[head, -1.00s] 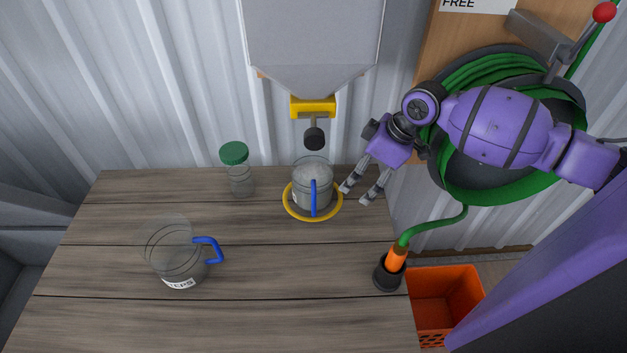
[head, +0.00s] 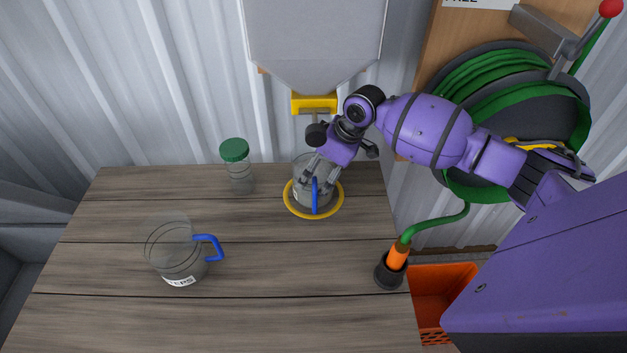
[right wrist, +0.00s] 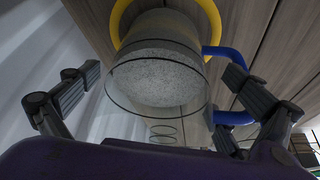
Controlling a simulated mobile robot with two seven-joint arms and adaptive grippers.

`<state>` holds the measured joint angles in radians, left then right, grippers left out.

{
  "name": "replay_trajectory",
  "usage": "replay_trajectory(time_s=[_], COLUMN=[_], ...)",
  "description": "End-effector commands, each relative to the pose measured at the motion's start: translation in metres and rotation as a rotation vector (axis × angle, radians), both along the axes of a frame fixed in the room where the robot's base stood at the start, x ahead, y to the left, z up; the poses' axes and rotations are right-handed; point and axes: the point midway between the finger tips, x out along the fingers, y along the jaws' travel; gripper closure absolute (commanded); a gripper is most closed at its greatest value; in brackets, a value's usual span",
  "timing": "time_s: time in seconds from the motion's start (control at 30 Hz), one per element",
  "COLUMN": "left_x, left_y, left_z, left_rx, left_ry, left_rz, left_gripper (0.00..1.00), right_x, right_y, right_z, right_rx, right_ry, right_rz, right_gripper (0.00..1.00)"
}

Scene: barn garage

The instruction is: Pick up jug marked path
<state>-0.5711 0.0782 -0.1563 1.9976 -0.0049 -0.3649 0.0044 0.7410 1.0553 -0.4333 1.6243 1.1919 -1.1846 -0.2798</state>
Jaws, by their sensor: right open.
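A clear jug with a blue handle (head: 315,199) and pale grainy contents stands upright inside a yellow ring (head: 339,206) on the table; no readable marking shows on it. My right gripper (head: 316,184) is open above this jug, fingers pointing down and partly hiding it. In the right wrist view the jug (right wrist: 160,75) lies between the spread fingers, its blue handle near the right finger; I see no grip on it. My left gripper is not in view.
A grey hopper (head: 314,45) with a yellow outlet (head: 315,104) hangs above the ringed jug. A hose nozzle in a black holder (head: 389,272) is at the table's right edge, beside an orange crate (head: 437,290).

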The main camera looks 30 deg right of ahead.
Motion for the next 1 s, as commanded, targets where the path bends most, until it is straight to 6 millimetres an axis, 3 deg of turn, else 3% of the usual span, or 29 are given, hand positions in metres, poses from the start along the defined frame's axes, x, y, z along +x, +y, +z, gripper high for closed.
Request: replay_trajectory(time_s=[0.27,0.87,1.0], left_x=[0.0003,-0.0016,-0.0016], left_y=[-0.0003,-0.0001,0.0], left_z=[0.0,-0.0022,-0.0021], left_rx=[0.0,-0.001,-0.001], left_ry=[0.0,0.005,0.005], left_rz=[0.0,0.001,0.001], left_gripper=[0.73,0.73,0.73], right_x=[0.0012,0.0011,0.003], right_y=[0.0008,0.0004,0.0008], right_z=[-0.0019,-0.0018,0.0009], right_rx=[0.0,0.0,0.001], right_ry=[-0.002,-0.002,-0.007], right_rz=[0.001,0.001,0.001], right_gripper=[0.01,0.8,0.81])
